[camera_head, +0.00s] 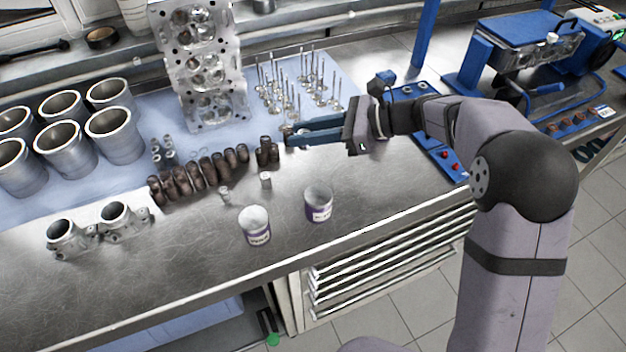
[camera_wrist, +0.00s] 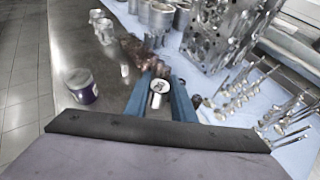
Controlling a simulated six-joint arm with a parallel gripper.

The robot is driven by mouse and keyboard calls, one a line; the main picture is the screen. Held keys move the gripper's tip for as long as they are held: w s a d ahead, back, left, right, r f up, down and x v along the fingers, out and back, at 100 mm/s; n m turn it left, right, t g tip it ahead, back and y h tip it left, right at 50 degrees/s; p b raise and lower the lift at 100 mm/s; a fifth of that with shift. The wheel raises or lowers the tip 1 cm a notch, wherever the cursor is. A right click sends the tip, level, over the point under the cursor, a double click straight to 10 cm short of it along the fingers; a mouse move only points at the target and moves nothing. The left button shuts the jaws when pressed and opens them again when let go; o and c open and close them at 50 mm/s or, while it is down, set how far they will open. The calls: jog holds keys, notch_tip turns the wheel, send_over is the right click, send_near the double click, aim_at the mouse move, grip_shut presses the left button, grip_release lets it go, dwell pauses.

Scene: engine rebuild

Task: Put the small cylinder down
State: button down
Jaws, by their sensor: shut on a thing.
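My gripper (camera_head: 288,137) reaches in from the right with its two blue fingers over the bench, beside the short row of dark brown parts (camera_head: 267,151). In the wrist view the fingers (camera_wrist: 159,92) are shut on a small cylinder (camera_wrist: 159,86), pale and metallic with a round end facing the camera. In the head view the held cylinder is mostly hidden at the fingertips. I cannot tell whether it touches the surface below.
Two white-and-purple cups (camera_head: 256,226) (camera_head: 318,205) stand toward the front edge. Valves (camera_head: 300,85) stand upright behind the gripper, near the cylinder head (camera_head: 205,65). Large cylinder liners (camera_head: 65,145) stand at left.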

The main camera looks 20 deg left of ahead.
jog(key=shift+m+t, duration=0.5)
jog(key=shift+t, duration=0.1)
jog(key=shift+w+d+f+p, duration=0.15)
jog(key=shift+w+f, duration=0.3)
jog(key=shift+f, duration=1.3)
jog(key=shift+w+d+f+p, duration=0.15)
jog(key=shift+w+f, duration=0.3)
jog(key=shift+f, duration=1.3)
jog(key=shift+w+f+p, duration=0.15)
jog(key=shift+w+f, duration=0.3)
jog(key=shift+f, duration=1.3)
jog(key=shift+f, duration=0.15)
jog(key=c, duration=1.5)
grip_release()
jog(key=shift+r, duration=0.2)
jog(key=b+v, duration=0.2)
jog(key=v, duration=1)
jog(key=shift+s+d+f, duration=0.1)
jog(key=shift+f, duration=0.05)
